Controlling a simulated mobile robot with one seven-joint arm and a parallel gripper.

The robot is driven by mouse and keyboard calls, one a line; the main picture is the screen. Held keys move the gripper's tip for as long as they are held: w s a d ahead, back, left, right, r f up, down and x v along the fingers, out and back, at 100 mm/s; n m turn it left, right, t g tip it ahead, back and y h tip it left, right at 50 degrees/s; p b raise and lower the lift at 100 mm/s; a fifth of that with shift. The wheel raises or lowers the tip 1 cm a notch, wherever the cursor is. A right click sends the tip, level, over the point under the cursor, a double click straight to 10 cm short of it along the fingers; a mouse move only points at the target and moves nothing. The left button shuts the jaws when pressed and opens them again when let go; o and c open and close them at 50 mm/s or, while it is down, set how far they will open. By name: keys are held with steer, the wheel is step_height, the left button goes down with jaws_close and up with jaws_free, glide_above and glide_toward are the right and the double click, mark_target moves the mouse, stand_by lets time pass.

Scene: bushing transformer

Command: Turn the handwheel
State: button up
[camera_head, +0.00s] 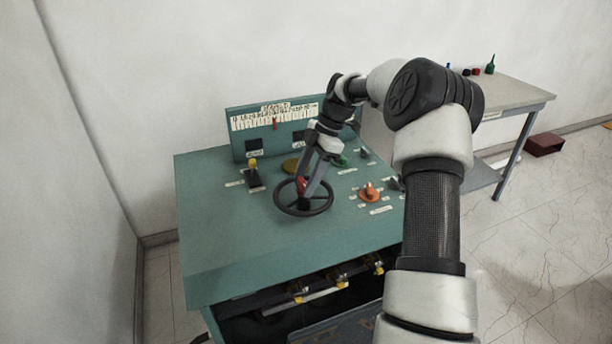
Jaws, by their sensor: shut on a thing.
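The handwheel (280,207) is a dark ring with spokes, lying flat above the sloped top of the green console. A red knob or handle shows at the wheel's upper middle, between my gripper's fingers. My gripper (305,190) reaches down from the upper right and is shut on this red handle. The fingers hide part of the handle and of the wheel's far rim. My arm comes in from the right side of the picture.
The green console (215,240) carries an orange knob (369,192), a yellow-tipped lever (253,172) and a back panel with a scale (275,116). Its front is open below. A side table (515,97) with small items stands at the right. White walls stand behind and left.

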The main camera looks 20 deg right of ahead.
steer(key=shift+d+f, duration=0.1)
stand_by(0.3)
steer(key=o, duration=1.5)
steer(key=p+v, duration=0.2)
steer(key=v, duration=1.5)
steer(key=shift+r, duration=0.3)
